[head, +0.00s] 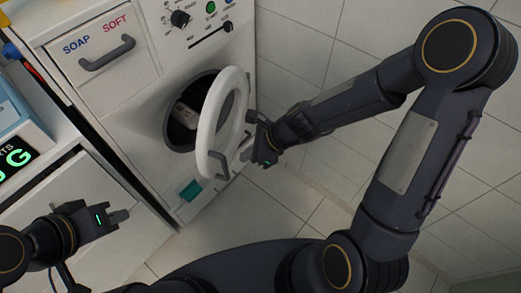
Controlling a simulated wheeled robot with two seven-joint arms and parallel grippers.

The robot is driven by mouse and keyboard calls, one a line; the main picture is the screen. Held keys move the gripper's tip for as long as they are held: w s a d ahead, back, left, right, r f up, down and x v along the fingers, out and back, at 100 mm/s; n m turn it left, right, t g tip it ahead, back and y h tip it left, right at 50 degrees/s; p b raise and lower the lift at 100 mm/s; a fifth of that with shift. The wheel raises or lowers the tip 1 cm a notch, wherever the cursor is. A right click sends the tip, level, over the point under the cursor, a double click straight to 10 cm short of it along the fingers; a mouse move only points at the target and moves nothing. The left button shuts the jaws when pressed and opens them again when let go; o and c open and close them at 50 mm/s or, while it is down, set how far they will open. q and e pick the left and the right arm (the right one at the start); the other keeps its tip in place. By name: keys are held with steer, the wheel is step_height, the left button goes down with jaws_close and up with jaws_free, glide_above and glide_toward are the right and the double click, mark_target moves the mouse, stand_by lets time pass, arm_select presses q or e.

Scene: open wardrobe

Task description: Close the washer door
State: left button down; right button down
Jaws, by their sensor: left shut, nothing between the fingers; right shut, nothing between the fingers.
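The white washer (130,97) stands ahead, with a soap drawer at its upper left. Its round white door (211,128) is open, swung out toward me from the dark drum opening (176,122). A grey handle (219,164) sits on the door's lower edge. My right gripper (245,157) is shut and empty just right of the door, on its outer side. I cannot tell whether it touches the door. My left gripper (123,215) is shut and empty at the lower left, well away from the door.
A drawer handle (107,54) and control knobs (180,18) are on the washer's front. A unit with a green display (18,157) stands at the left. A tiled wall (300,45) is at the right. Tiled floor (245,215) is clear below the door.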

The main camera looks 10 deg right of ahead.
mark_target(208, 154)
steer(key=shift+w+a+f, duration=0.1)
steer(key=shift+w+a, duration=0.1)
steer(key=shift+a, duration=0.4)
steer(key=shift+w+a+f, duration=0.1)
steer(key=shift+w+a, duration=0.15)
steer(key=shift+a, duration=0.3)
steer(key=shift+w+a+f, duration=0.1)
steer(key=shift+w+a, duration=0.1)
steer(key=shift+a, duration=0.4)
steer(key=shift+m+t+h, duration=0.3)
steer(key=shift+m+t, duration=0.3)
steer(key=shift+m, duration=0.2)
steer(key=a, duration=0.2)
steer(key=w+a, duration=0.1)
steer(key=a, duration=0.1)
steer(key=w+a, duration=0.1)
steer(key=a, duration=0.1)
steer(key=shift+w+a, duration=0.1)
steer(key=shift+a, duration=0.05)
steer(key=w+a+m+t+h+p, duration=0.1)
steer(key=w+a+m, duration=0.2)
steer(key=w+a, duration=0.2)
steer(key=shift+a+r+t+p, duration=0.15)
steer(key=shift+a+t+p, duration=0.25)
steer(key=shift+a, duration=0.8)
steer(key=shift+s, duration=0.1)
